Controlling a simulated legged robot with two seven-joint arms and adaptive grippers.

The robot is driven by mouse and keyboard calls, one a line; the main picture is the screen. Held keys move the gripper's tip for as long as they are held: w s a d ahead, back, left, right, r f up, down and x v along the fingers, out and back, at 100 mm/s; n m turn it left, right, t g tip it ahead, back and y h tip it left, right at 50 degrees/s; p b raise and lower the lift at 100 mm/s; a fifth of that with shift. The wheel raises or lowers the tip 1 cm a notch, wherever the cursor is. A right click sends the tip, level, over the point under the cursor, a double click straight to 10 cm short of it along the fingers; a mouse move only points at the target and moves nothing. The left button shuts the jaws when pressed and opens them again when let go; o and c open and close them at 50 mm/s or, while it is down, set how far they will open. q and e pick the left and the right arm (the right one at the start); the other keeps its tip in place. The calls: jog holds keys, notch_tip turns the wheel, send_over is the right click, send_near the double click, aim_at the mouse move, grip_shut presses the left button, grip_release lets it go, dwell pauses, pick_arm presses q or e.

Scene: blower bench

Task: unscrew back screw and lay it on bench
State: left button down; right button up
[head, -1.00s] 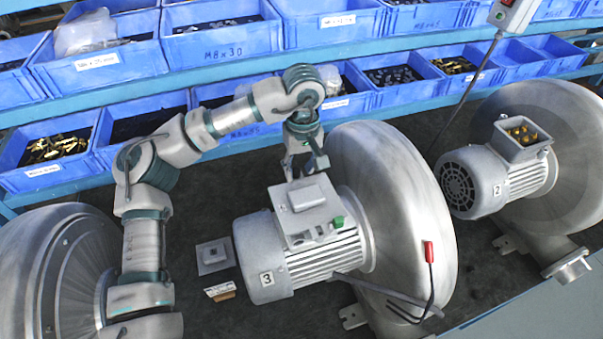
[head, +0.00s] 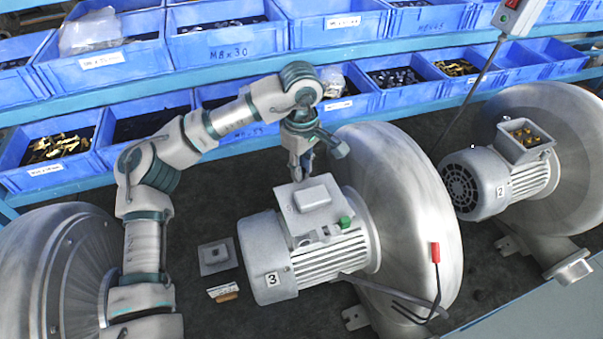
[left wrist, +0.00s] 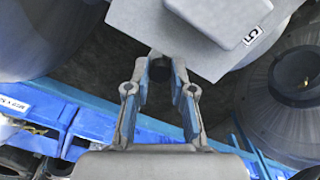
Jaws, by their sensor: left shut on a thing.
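The blower marked 3 stands in the middle of the bench, with a grey terminal box (head: 318,205) on its motor (head: 305,255). My left gripper (head: 300,177) points down at the back edge of this box. In the left wrist view my left gripper (left wrist: 161,75) is shut on a small dark piece, the back screw (left wrist: 161,70), beside the edge of the box lid (left wrist: 180,35). The screw is hidden in the head view, and I cannot tell whether it is still in its hole. My right gripper is not in view.
Blower 2 (head: 487,180) stands at the right, another housing (head: 55,270) at the left. Blue bins (head: 228,45) line the back.

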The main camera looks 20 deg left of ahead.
pick_arm(q)
jog(key=n, duration=0.5)
jog(key=shift+f+n, duration=0.25)
jog(key=shift+n, duration=0.05)
jog(key=n, duration=0.3)
jog(key=shift+n+b, duration=0.3)
jog(key=n, duration=0.5)
jog(key=n+b, duration=0.1)
jog(key=n, duration=0.3)
jog(key=shift+n, duration=0.4)
jog(key=c, duration=1.3)
grip_release()
jog(key=shift+o, duration=0.2)
jog(key=shift+w+r, duration=0.1)
